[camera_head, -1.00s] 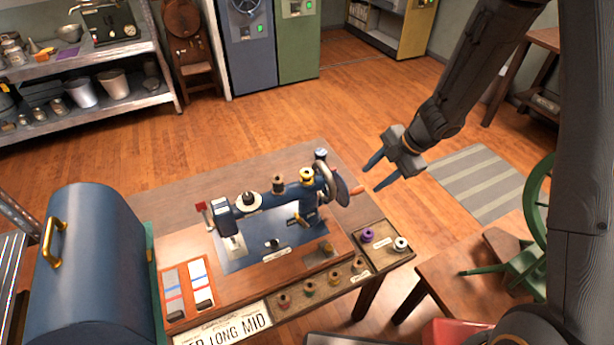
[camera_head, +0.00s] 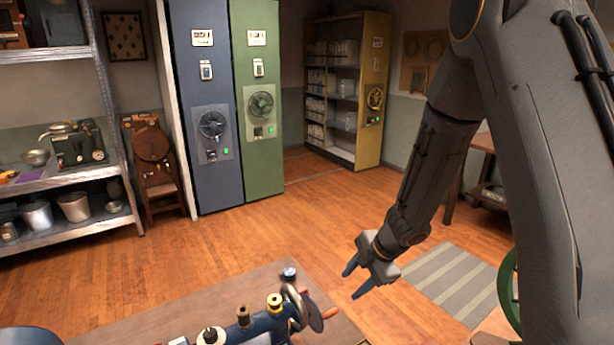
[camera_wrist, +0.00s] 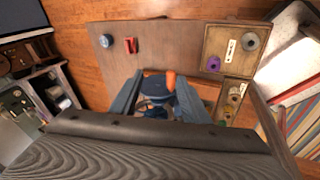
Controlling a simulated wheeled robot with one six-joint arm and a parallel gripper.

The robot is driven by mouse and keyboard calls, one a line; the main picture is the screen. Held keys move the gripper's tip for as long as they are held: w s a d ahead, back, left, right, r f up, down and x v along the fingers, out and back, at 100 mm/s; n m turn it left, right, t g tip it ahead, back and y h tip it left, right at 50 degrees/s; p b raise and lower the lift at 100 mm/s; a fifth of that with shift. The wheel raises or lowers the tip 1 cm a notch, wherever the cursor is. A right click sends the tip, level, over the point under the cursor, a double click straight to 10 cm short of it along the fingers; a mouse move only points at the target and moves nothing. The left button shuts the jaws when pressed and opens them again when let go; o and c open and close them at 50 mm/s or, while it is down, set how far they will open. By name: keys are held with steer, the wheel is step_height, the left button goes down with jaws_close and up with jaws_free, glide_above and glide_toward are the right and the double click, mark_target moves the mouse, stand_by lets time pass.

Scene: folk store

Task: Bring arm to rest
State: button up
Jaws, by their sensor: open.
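My gripper (camera_head: 357,281) is open, with its two blue-grey fingers apart and nothing visible held between them. In the head view it hangs in the air at the right of the sewing machine (camera_head: 262,322), pointing down and left. My arm bends down from the upper right. In the wrist view my gripper (camera_wrist: 157,95) points toward the machine's handwheel end, with the orange crank handle (camera_wrist: 171,80) seen between the fingers. The gap in depth is hard to judge, but the head view shows the fingers apart from the machine.
The wooden table (camera_head: 150,318) bears the machine; a spool tray (camera_wrist: 226,77) sits on it. A blue cabinet (camera_head: 207,110), a green cabinet (camera_head: 256,90) and a yellow shelf unit (camera_head: 371,90) stand at the back. A metal rack (camera_head: 110,90) is at left. Open floor lies between, with a striped mat (camera_head: 450,280) at right.

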steer(key=s+d+r+m+t+h+b, duration=0.1)
steer(key=d+r+m+t+h+b, duration=0.25)
steer(key=d+m, duration=0.65)
steer(key=s+a+f+m+g+b, duration=0.1)
steer(key=s+m+g+b, duration=0.4)
steer(key=s+m, duration=0.8)
steer(key=s+a+b, duration=0.1)
steer(key=s, duration=0.2)
steer(key=shift+s+f+h, duration=0.15)
steer(key=shift+f+h, duration=0.2)
